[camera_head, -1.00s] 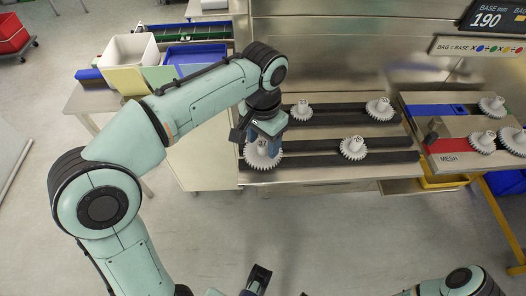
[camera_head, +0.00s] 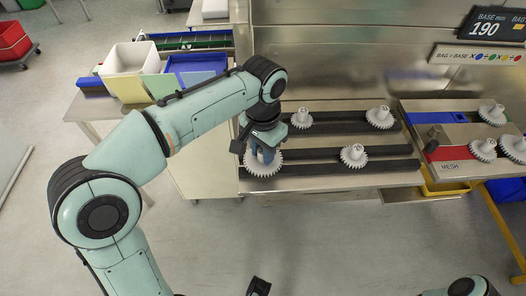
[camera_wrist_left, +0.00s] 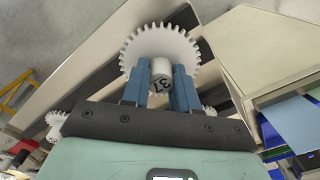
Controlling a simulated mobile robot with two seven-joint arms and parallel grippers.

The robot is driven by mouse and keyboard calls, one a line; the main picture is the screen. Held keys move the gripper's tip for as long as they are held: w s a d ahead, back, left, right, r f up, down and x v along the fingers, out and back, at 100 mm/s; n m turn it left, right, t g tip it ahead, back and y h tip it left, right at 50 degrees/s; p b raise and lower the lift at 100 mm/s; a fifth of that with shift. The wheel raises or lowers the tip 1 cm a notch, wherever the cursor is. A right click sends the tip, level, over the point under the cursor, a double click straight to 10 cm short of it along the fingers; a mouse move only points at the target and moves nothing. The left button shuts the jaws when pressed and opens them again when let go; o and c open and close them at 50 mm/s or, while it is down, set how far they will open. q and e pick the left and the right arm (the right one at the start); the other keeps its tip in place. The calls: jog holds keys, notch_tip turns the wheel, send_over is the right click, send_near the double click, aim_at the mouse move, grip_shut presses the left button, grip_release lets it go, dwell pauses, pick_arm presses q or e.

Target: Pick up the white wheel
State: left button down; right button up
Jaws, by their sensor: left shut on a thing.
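My left gripper (camera_head: 264,152) points down and is shut on the hub of a white toothed wheel (camera_head: 262,168) at the left end of the front dark rail. In the left wrist view the blue fingers (camera_wrist_left: 161,85) sit on either side of the hub, which carries the dark number 37, and the toothed rim (camera_wrist_left: 160,42) shows beyond them. I cannot tell whether the wheel touches the rail. Other white wheels stand on the rails: one on the front rail (camera_head: 353,153), two on the back rail (camera_head: 301,119) (camera_head: 380,119). A dark piece, perhaps my right gripper, shows at the bottom edge.
At right, a fixture marked MESH (camera_head: 455,166) bears several white wheels (camera_head: 483,150). A steel panel (camera_head: 340,60) rises behind the rails. At left, a side table holds a white bin (camera_head: 131,62) and a blue tray (camera_head: 196,66). A yellow bin (camera_head: 442,187) sits below right.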

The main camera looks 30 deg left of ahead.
pick_arm(q)
notch_tip(320, 180, up, 20)
jog(key=p, duration=0.6)
jog(key=shift+f+p, duration=0.25)
jog(key=shift+p, duration=0.05)
dwell(0.4)
